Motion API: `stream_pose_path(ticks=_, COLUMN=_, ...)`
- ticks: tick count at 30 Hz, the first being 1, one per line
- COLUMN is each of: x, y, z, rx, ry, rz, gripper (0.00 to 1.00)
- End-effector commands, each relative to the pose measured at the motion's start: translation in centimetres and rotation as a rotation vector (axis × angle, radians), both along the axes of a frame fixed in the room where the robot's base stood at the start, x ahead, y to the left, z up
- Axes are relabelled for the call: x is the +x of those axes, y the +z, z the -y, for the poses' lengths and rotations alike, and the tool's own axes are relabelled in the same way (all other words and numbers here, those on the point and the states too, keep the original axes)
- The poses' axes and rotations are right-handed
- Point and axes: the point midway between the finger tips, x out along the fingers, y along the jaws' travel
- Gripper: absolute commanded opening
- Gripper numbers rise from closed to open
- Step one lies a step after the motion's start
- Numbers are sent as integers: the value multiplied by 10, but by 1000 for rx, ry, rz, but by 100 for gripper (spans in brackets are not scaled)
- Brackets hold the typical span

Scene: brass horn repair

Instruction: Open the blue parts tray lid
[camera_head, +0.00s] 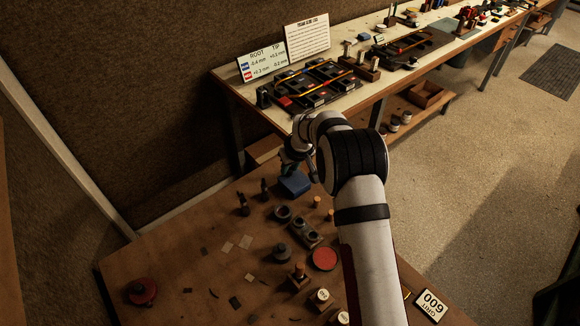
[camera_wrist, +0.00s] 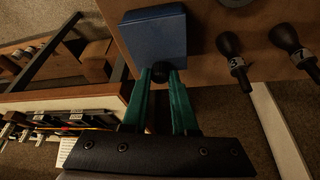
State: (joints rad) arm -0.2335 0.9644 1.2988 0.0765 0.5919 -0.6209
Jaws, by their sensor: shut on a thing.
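The blue parts tray (camera_head: 294,184) sits near the far edge of the brown bench, partly behind my arm. In the wrist view the blue tray (camera_wrist: 152,40) shows as a flat blue face with a small black knob (camera_wrist: 160,72) at its near edge. My gripper (camera_wrist: 160,76) has green fingers, one on each side of the knob, and is shut on it. In the head view my gripper (camera_head: 289,163) is just above the tray and mostly dark. I cannot tell whether the lid is raised from the tray.
Two dark-handled tools (camera_wrist: 235,62) stand right of the tray in the wrist view. The brown bench (camera_head: 180,255) also holds a red disc (camera_head: 324,259), a red round part (camera_head: 142,291) and several small parts. A long worktable (camera_head: 232,88) stands behind.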

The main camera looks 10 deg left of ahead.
Motion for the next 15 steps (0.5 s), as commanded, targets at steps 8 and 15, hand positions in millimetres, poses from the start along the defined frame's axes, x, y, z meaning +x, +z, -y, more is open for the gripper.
stream_pose_path(ticks=8, x=-1, y=0, z=0, rx=0, ry=-1, rz=-2, gripper=0)
stream_pose_path(ticks=15, x=2, y=0, z=-3, rx=1, ry=1, rz=-3, gripper=0)
